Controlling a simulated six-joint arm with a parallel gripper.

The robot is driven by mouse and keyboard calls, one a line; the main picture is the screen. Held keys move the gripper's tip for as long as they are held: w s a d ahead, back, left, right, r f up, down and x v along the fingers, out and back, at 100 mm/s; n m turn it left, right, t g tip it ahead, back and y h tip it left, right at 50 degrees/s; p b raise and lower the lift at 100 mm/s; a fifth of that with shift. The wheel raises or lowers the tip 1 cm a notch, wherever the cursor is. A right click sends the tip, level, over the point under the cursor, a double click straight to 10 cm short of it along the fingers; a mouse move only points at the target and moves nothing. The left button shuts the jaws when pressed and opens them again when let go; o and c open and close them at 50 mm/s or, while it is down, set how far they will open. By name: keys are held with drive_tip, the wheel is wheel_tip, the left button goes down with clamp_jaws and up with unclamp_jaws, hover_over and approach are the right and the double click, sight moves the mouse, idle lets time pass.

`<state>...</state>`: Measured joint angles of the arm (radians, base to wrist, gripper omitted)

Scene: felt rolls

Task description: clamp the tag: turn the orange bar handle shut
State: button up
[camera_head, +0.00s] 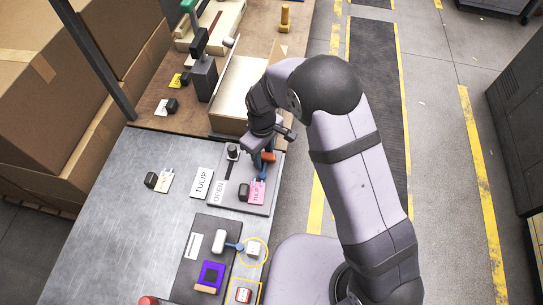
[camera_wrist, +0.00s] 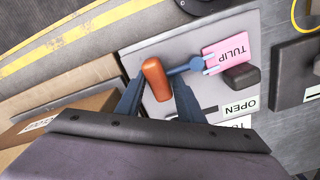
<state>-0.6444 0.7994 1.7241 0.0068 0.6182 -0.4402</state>
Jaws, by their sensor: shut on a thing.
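The orange bar handle (camera_wrist: 156,80) lies between the two fingers of my gripper (camera_wrist: 156,95), which is shut on it. In the head view the handle (camera_head: 267,157) shows just below my gripper (camera_head: 262,150), partly covered by it. A blue arm (camera_wrist: 190,68) runs from the handle side, and its forked end reaches the edge of the pink TULIP tag (camera_wrist: 228,52). The tag also shows in the head view (camera_head: 257,187), lying on the grey plate (camera_head: 262,208). A dark block (camera_wrist: 241,76) sits against the tag. I cannot tell how firmly the fork presses.
An OPEN label (camera_head: 218,191) is on the plate's left side, with a white TULIP card (camera_head: 202,183) beside it. A black knob (camera_head: 233,152) stands on the plate. A cardboard box (camera_head: 235,95) is behind my gripper.

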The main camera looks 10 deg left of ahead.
sight(265, 154)
drive_tip(key=shift+o, duration=0.4)
drive_tip(key=shift+w+d+r+m, duration=0.15)
drive_tip(key=shift+w+m, duration=0.25)
drive_tip(key=shift+m, duration=0.3)
drive_tip(key=o, duration=1.1)
drive_tip(key=shift+w+d, duration=0.1)
drive_tip(key=shift+s+f, duration=0.2)
drive_tip(key=shift+s, duration=0.05)
drive_tip(key=shift+r, duration=0.1)
drive_tip(key=shift+r+p, duration=1.9)
drive_tip(key=shift+r, duration=0.5)
